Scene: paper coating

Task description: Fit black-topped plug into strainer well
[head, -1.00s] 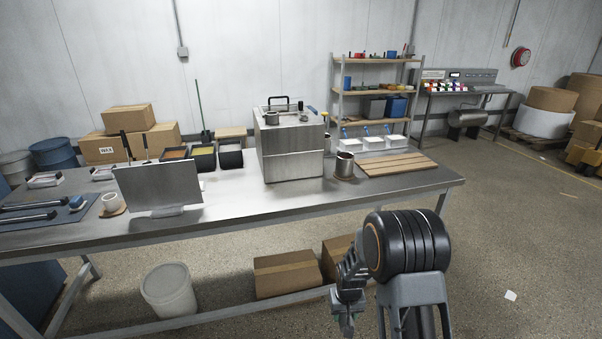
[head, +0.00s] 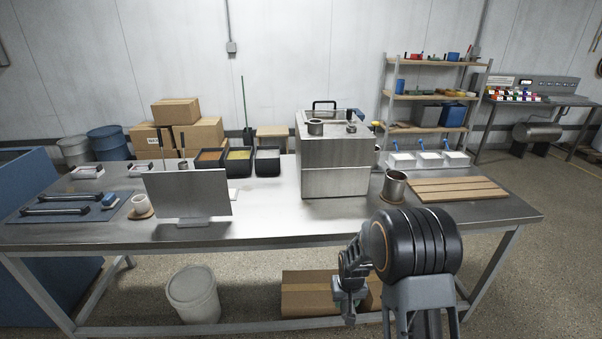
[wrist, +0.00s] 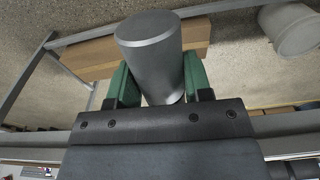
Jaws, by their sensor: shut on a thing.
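My gripper (wrist: 152,85) has green fingers shut on a smooth grey metal cylinder (wrist: 150,50) in the wrist view. No black top shows on it, so I cannot tell for sure that it is the plug. In the head view my gripper (head: 347,300) hangs low in front of the table's front edge, and what it holds is not clear there. A steel box (head: 335,165) stands at the table's back, with a short round collar (head: 315,128) and a small knob-like piece (head: 351,128) on top. I cannot tell whether the collar is the strainer well; its inside is hidden.
The steel table (head: 270,232) spans the view. A metal cup (head: 393,187) on a coaster and a slatted wooden board (head: 455,189) are right of the box. A grey panel (head: 188,194) stands left. Under the table are a carton (head: 310,292) and a white bucket (head: 194,293).

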